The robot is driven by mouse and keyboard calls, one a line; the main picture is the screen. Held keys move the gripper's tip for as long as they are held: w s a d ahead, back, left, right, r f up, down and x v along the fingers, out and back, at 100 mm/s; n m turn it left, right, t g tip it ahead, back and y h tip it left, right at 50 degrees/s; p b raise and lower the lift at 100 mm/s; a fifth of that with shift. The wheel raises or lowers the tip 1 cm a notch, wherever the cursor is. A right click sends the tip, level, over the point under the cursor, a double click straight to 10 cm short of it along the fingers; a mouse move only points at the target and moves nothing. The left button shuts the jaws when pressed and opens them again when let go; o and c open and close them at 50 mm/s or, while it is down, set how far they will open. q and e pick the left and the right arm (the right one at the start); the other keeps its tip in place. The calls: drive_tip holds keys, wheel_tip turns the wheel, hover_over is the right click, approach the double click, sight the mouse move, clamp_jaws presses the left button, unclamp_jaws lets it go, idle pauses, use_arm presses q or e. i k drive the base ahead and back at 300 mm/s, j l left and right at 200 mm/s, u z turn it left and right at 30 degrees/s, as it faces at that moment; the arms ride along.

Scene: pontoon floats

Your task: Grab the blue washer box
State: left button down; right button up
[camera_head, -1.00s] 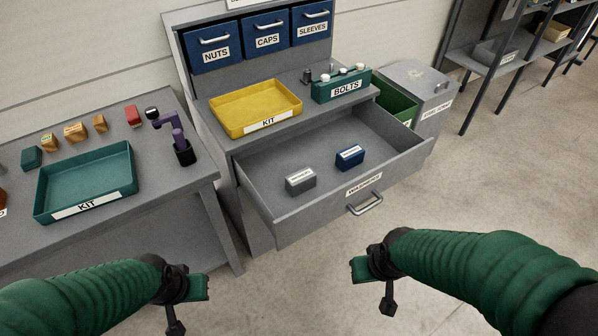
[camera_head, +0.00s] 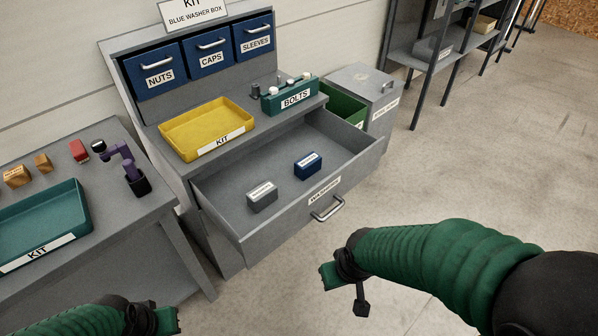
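The blue washer box (camera_head: 307,166) sits in the open drawer (camera_head: 362,165) labelled washers, toward the right. It is small and dark blue with a white label on top. A similar grey box (camera_head: 262,196) lies to its left, apart from it. My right gripper (camera_head: 332,277) is outside the drawer, in front of it and below the drawer handle in the picture, touching nothing. My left gripper (camera_head: 166,322) is at the bottom edge, partly cut off, away from both boxes. I cannot make out the finger gap on either gripper.
A yellow kit tray (camera_head: 170,131) and a teal bolts rack (camera_head: 267,101) stand on the worktop above the drawer. The drawer handle (camera_head: 327,208) sticks out at the front. A side table with a teal kit tray (camera_head: 84,205) is left. Open floor lies right.

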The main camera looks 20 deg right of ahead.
sight(311, 163)
drive_tip(key=i+l+u, duration=0.15)
drive_tip(key=u, duration=0.25)
drive_tip(key=l+u, duration=0.4)
drive_tip(key=i+l+u, duration=0.15)
drive_tip(key=u, duration=0.25)
drive_tip(key=l+u, duration=0.25)
drive_tip(key=l, duration=1.45)
drive_tip(key=i, duration=0.05)
